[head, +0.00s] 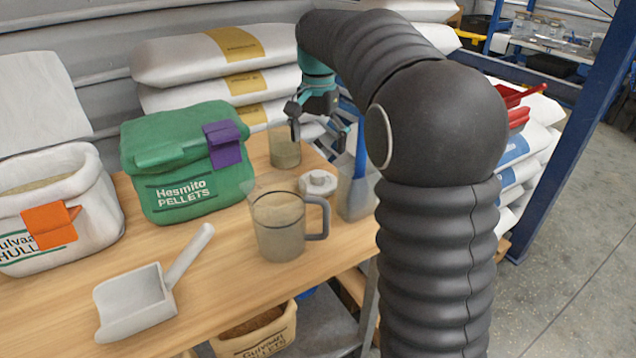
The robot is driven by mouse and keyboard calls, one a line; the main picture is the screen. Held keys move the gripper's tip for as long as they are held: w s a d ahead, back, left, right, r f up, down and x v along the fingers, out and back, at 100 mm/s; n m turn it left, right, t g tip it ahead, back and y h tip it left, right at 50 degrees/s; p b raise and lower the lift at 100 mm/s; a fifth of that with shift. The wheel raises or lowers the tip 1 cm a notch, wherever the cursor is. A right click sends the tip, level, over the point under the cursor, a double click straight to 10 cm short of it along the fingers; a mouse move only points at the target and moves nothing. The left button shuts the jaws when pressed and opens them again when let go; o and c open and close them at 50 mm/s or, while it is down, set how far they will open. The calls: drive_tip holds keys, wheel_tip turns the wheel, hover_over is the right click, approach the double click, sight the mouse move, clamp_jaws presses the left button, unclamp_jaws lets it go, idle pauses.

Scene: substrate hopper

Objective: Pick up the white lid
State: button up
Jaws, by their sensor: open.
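The white lid (318,183) lies on the wooden table, a round disc with a raised knob in its middle. It sits behind the clear measuring jug and in front of a clear beaker. My gripper (319,126) is above the table, higher in the picture than the lid and apart from it. Its dark fingers are spread, with nothing visible between them. The lid is fully in view apart from its underside.
A clear jug (278,240) with a handle stands in front of the lid. A green pellet bag (180,195) is left; a white scoop (135,303) lies front left.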

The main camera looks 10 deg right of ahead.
sight(317, 174)
wheel_tip(317, 174, down, 10)
drive_tip(key=shift+a+f+b, duration=0.15)
drive_tip(key=shift+f+b, duration=0.05)
drive_tip(key=shift+b, duration=0.2)
drive_tip(key=c, duration=0.5)
